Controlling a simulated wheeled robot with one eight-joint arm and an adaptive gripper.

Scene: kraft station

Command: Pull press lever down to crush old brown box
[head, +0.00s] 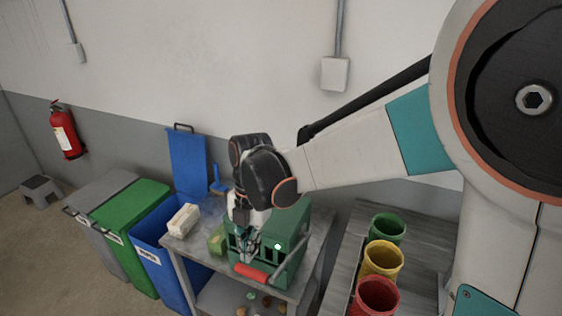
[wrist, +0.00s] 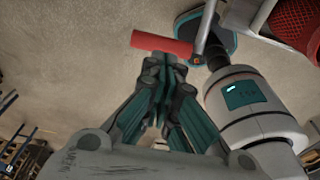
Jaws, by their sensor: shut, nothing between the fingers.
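The green press (head: 291,240) stands on a grey metal table (head: 192,250). Its lever (head: 290,262) is a grey bar with a red handle (head: 251,273), which sits low at the front of the press. My gripper (head: 246,257) is just above and behind the handle, pointing down. In the wrist view my gripper's fingers (wrist: 168,66) are shut and empty, close to the red handle (wrist: 160,44); I cannot tell if they touch it. I cannot make out the old brown box; the press body and my gripper hide the inside of the press.
A pale block (head: 183,220) and a yellow-green item (head: 216,241) lie left of the press. Grey, green and blue bins (head: 165,255) stand further left, the blue one with its lid up. Green, yellow and red buckets (head: 382,260) stand on a rack at right.

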